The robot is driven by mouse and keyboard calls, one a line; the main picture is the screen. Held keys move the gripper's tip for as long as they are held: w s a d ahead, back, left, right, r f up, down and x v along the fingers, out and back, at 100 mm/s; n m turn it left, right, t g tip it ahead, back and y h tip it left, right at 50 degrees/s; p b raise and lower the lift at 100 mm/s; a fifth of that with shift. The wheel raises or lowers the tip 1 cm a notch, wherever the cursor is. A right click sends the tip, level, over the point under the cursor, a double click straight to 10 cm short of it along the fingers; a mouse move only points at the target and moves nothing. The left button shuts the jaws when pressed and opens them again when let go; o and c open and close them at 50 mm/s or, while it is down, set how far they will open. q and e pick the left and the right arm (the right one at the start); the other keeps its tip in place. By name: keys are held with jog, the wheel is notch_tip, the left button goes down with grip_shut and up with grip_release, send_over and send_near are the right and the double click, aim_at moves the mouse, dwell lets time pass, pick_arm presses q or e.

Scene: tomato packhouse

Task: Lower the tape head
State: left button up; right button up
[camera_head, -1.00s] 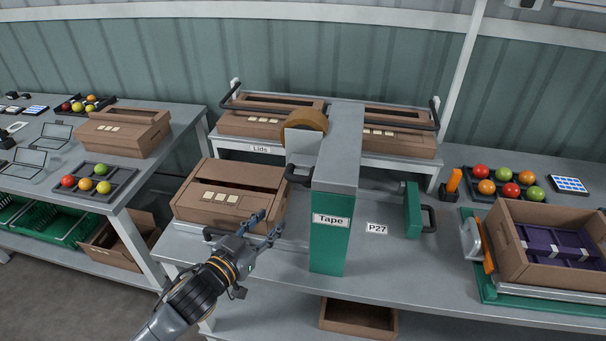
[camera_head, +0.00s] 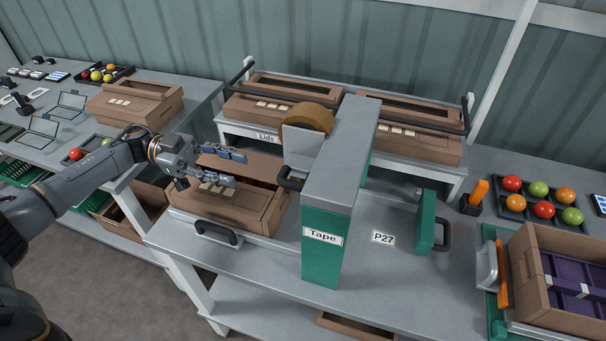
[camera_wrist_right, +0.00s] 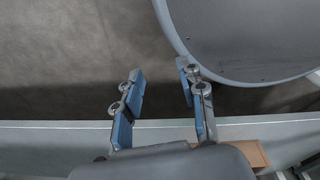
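The tape machine is a green and grey post (camera_head: 325,240) marked "Tape". A brown tape roll (camera_head: 308,118) and a grey plate (camera_head: 302,148) sit on its upper left side, with a dark handle (camera_head: 290,180) below them. My left gripper (camera_head: 239,168) is open and empty, over a brown carton (camera_head: 245,210) left of the post. Its fingers point toward the handle, with a gap between them. My right gripper (camera_wrist_right: 161,78) is open and empty in the right wrist view. It is outside the head view.
Lidded cartons stand on the Lids rack (camera_head: 236,130) behind. A green block with a dark handle (camera_head: 427,220) is right of the post. A carton with purple contents (camera_head: 535,290) stands far right. A black handle (camera_head: 217,233) fronts the left carton.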

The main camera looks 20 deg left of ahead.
pick_arm(q)
jog(key=p, duration=0.2)
send_near(293, 182)
jog(key=d, duration=0.3)
jog(key=d+p, duration=0.1)
jog(key=d, duration=0.3)
jog(key=d+p, duration=0.1)
jog(key=d, duration=0.1)
jog(key=shift+s+d+f+p, duration=0.15)
jog(key=shift+d+f+p, duration=0.05)
jog(key=shift+f+p, duration=0.15)
jog(key=shift+d+f, duration=0.1)
jog(key=shift+d, duration=0.25)
pick_arm(e)
jog(key=r, duration=0.1)
jog(key=s+r, duration=0.1)
jog(key=r, duration=0.1)
jog(key=a+r, duration=0.1)
jog(key=r, duration=0.1)
jog(key=shift+s, duration=0.2)
pick_arm(q)
jog(key=shift+c, duration=0.4)
grip_shut()
pick_arm(e)
jog(key=shift+f, duration=0.1)
